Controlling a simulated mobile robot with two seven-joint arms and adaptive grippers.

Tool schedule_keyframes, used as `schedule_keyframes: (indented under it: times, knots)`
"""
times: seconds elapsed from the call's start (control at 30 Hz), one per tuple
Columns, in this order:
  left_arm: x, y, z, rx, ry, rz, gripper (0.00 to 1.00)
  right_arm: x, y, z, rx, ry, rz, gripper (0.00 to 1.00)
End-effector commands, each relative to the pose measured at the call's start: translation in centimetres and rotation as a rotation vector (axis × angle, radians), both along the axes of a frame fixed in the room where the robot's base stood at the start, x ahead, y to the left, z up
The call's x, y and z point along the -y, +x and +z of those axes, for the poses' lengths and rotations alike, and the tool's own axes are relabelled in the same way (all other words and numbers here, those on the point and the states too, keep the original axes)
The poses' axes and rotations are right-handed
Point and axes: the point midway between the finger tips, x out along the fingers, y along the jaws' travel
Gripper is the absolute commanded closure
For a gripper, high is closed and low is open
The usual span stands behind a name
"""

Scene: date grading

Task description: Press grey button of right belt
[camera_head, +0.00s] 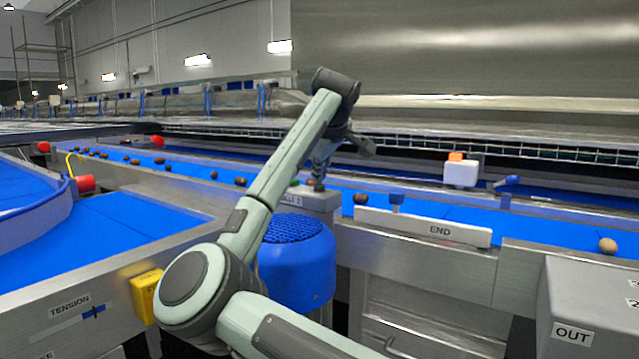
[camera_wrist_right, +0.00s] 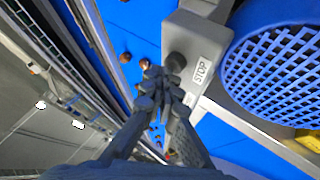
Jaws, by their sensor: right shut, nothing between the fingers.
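A grey control box (camera_head: 313,203) stands at the near edge of the right belt (camera_head: 440,213), beside a blue motor cover. In the right wrist view the box (camera_wrist_right: 188,30) has a STOP label (camera_wrist_right: 202,72) and a dark grey round button (camera_wrist_right: 177,61). My right gripper (camera_head: 318,172) is shut and empty, pointing down over the box. In the wrist view the fingertips (camera_wrist_right: 162,75) are close beside the button and partly overlap it. I cannot tell whether they touch it. My left gripper is not in view.
The blue motor cover (camera_head: 297,262) is right next to the box. An END plate (camera_head: 425,228) lines the belt's near edge. Dark dates (camera_head: 241,182) lie on the belt, and a pale one (camera_head: 607,245) is at right. A grey OUT box (camera_head: 590,300) is at lower right.

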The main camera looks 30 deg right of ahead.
Motion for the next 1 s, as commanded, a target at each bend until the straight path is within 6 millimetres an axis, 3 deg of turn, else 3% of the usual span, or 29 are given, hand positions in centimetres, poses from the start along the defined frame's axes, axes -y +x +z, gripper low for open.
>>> schedule_keyframes:
  times: [0.1, 0.57, 1.0]
  knots:
    - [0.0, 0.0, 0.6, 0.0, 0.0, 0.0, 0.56, 0.0, 0.0, 0.9, 0.002, 0.0, 0.001, 1.0]
    - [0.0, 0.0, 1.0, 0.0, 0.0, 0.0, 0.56, 0.0, 0.1, 1.4, 0.002, 0.0, 0.002, 1.0]
    - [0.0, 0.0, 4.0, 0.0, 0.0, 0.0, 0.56, 0.0, 0.1, 5.7, 0.003, -0.001, 0.002, 1.0]
